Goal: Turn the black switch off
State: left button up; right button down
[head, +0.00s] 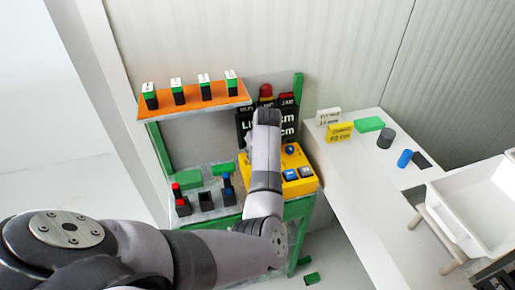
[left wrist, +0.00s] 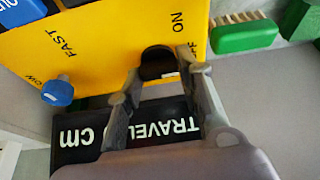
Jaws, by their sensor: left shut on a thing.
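The black switch (left wrist: 158,62) is a round dark knob on the yellow control box (left wrist: 110,45), with ON and a partly covered OFF printed beside it. My left gripper (left wrist: 160,68) is shut on the knob, one finger on each side, in the left wrist view. In the head view the yellow box (head: 304,186) stands on the green-framed bench. My left arm reaches over it there and hides the switch and the gripper's fingers. My right gripper is not seen.
A blue knob (left wrist: 57,92) sits on the same box, beside a black TRAVEL display (left wrist: 85,135). A green-backed brush (left wrist: 243,36) lies near. An orange shelf (head: 195,102) holds several small blocks. A white table (head: 370,175) with loose items and a white bin (head: 470,225) stands right.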

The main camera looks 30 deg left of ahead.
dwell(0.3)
pick_arm(q)
jog(key=o, duration=1.2)
jog(key=shift+c, duration=0.2)
